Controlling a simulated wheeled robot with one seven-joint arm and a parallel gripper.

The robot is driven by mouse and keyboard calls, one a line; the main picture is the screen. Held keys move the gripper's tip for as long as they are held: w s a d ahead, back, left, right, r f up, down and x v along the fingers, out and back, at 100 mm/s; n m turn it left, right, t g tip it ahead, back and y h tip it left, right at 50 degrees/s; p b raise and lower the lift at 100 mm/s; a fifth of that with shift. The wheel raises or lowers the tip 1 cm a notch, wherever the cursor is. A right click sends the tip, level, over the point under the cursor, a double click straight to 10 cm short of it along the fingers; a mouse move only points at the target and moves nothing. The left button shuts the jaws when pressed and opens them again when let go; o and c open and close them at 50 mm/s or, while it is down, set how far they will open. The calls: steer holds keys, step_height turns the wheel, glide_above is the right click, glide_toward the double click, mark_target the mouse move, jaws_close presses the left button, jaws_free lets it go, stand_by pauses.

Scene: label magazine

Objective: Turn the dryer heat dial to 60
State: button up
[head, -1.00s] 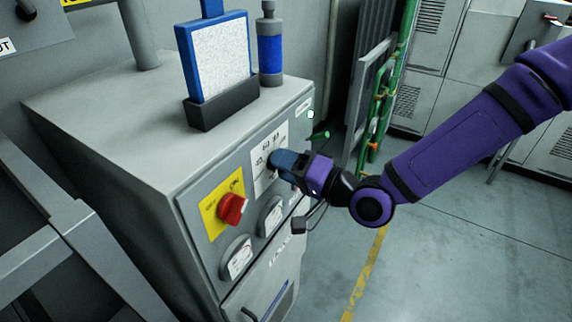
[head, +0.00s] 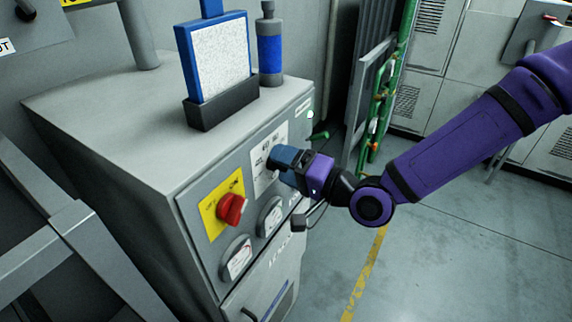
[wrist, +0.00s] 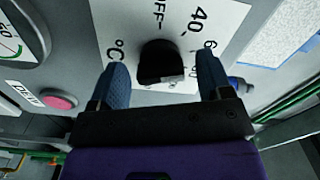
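The heat dial (wrist: 160,62) is a black knob on a white plate (wrist: 108,22), marked OFF, 40, a partly hidden 6-number and °C in the wrist view. A small light mark shows on the knob's lower right; I cannot tell which number it points to. My gripper (wrist: 162,80) is open, with one blue finger on each side of the knob. Visible gaps separate both fingers from it. In the head view my gripper (head: 280,160) is at the white plate (head: 262,173) on the dryer's front (head: 185,205) and hides the knob.
A red rotary switch (head: 231,209) on a yellow plate sits left of the dial. Two gauges (head: 238,259) (head: 271,216) are below. A blue-framed panel (head: 216,60) in a black holder and a blue-banded bottle (head: 270,48) stand on top. Open floor (head: 440,250) lies right.

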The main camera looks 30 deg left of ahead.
steer(key=s+d, duration=0.1)
steer(key=d, duration=0.9)
steer(key=shift+d, duration=0.4)
steer(key=shift+w+f, duration=0.1)
